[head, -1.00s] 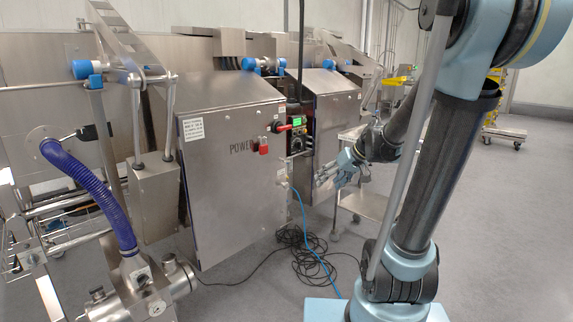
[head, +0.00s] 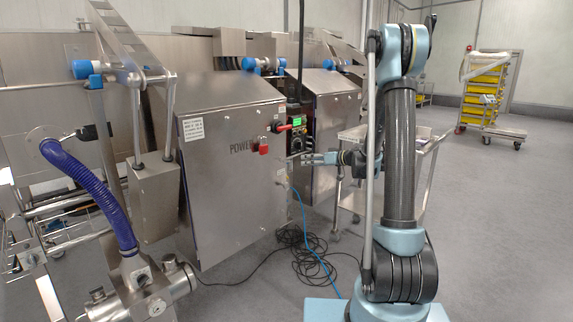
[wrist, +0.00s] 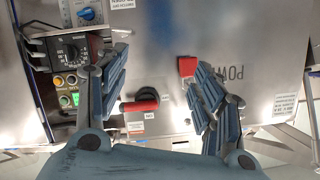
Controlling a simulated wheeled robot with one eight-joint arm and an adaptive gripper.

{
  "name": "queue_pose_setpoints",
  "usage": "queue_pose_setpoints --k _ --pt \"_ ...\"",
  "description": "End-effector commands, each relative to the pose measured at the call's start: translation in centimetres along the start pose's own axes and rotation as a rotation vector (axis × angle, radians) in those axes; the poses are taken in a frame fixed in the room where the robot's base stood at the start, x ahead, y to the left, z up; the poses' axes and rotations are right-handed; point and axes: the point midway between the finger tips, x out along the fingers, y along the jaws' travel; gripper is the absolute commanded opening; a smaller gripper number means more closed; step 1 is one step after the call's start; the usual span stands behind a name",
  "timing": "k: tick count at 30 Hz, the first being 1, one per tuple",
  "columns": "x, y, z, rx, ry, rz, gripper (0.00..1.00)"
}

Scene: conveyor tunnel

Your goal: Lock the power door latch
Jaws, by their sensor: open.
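The steel power door (head: 225,190) stands closed, with POWER lettering on its face. A small red lock piece (head: 263,145) sits beside the lettering near the door's right edge; it also shows in the wrist view (wrist: 187,66). My gripper (head: 318,158) is open and empty, to the right of the door. In the wrist view, my gripper's fingers (wrist: 158,64) are spread, with the red lock piece close to the right finger. I see no contact.
Black and blue cables (head: 310,255) coil on the floor below. A steel cart (head: 350,195) stands behind my arm. A yellow rack (head: 485,90) is far right, with open floor before it.

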Motion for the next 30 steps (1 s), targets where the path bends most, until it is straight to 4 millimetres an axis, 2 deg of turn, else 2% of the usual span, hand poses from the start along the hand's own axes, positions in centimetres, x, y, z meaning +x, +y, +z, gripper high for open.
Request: queue_pose_setpoints --k 6,15,25,30 --pt "3.2 4.0 0.7 -0.041 0.123 -0.013 0.62" --pt "6.0 8.1 2.5 -0.084 0.261 -0.008 0.62" --pt "7.3 9.2 3.1 -0.096 0.304 -0.004 0.62" --pt "9.5 9.1 2.4 -0.097 0.303 -0.006 0.62"
